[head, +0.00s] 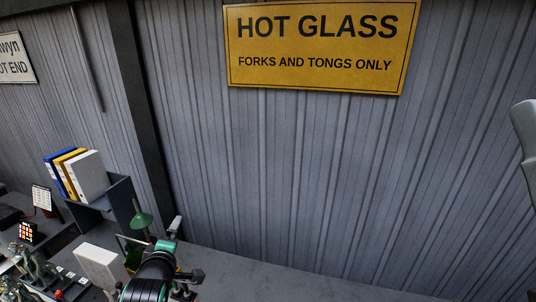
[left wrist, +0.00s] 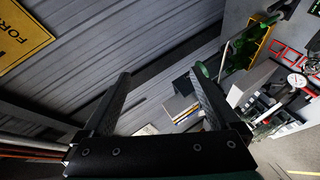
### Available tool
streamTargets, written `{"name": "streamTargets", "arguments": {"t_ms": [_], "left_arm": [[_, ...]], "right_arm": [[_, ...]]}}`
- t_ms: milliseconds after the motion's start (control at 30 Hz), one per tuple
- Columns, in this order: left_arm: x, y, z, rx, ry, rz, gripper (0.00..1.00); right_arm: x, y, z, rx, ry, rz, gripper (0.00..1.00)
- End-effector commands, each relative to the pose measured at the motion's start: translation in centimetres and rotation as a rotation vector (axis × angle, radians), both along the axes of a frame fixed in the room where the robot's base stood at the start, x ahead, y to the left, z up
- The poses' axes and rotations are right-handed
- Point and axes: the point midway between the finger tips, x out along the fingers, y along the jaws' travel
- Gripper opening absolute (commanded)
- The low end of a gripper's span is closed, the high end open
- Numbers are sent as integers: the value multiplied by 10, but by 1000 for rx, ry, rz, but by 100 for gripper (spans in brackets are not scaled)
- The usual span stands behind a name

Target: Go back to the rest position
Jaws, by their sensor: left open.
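My left gripper (head: 186,250) is at the bottom of the head view, to the right of a grey desk shelf. It is black with teal parts on its wrist. In the left wrist view its two dark fingers (left wrist: 157,88) stand wide apart with nothing between them, so it is open and empty. My right gripper is in neither view.
A corrugated wall (head: 320,180) with a yellow "HOT GLASS" sign (head: 318,50) stands behind. Binders (head: 82,174) sit on the grey shelf (head: 120,197) at left, near a green lamp (head: 142,220). Bare grey surface (head: 270,280) extends to the gripper's right.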

Motion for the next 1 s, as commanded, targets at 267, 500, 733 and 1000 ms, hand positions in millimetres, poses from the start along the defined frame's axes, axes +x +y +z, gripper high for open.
{"name": "streamTargets", "arguments": {"t_ms": [267, 500, 733, 1000], "left_arm": [[-67, -60, 231, 347, -513, -190, 95], [-214, -83, 367, 820, -910, -132, 95], [-269, -92, 394, 1269, -932, 6, 95], [-269, -91, 394, 1339, -904, 29, 95]], "right_arm": [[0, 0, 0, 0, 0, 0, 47], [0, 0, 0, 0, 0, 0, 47], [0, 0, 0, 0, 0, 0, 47], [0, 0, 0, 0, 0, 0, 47]]}}
